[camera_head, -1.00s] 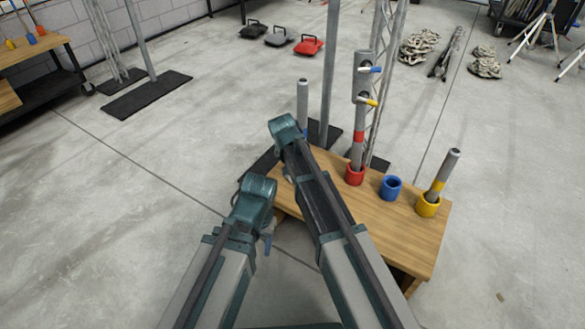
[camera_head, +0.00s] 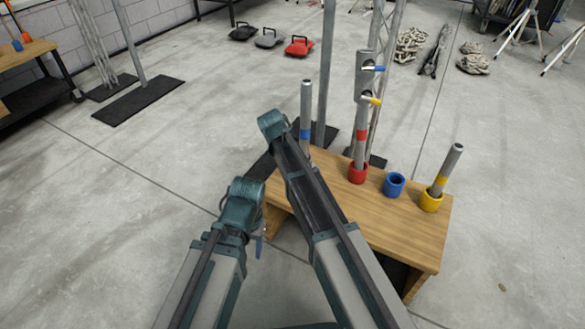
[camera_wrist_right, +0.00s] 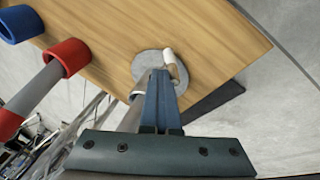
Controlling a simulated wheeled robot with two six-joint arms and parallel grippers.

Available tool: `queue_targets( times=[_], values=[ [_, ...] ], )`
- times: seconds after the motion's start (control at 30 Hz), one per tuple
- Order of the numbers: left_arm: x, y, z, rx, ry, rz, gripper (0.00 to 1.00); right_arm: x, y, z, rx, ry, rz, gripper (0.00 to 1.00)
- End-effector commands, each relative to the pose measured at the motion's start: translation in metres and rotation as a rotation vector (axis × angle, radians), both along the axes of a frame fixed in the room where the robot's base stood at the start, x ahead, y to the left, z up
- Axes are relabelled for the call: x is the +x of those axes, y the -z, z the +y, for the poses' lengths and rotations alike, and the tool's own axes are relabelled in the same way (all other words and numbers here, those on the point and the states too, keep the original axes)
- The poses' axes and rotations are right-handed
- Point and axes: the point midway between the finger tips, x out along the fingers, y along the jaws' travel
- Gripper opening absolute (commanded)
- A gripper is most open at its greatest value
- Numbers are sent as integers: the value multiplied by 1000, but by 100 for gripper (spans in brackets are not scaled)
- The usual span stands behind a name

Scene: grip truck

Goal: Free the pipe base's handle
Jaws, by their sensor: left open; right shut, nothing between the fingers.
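A grey pipe with a blue band (camera_head: 306,110) stands near the table's far left corner, its foot hidden by my right arm. In the right wrist view a grey round base (camera_wrist_right: 143,62) lies on the table beside a grey pipe (camera_wrist_right: 131,118). A short white-ended handle (camera_wrist_right: 169,58) sticks up at this base. My right gripper (camera_wrist_right: 160,74) is shut and empty, with its fingertips over the base, close beside the handle; contact cannot be told. My left gripper (camera_head: 259,247) is open, low at the table's left side, mostly hidden by its arm.
The wooden table (camera_head: 405,238) also holds a red cup (camera_head: 358,173) with a pipe, an empty blue cup (camera_head: 394,185) and a yellow cup (camera_head: 431,200) with a leaning pipe. A metal post (camera_head: 327,80) and truss stand behind.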

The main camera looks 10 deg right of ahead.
Motion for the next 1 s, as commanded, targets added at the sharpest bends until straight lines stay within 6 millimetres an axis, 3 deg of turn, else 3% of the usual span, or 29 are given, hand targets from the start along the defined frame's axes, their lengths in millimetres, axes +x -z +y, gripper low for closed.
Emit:
queue_targets(
  times=[1.0],
  values=[
    [0, 8, 0, 0, 0, -1, 59, 14, 5, 20, -54, 0, 40, 0]
  ],
)
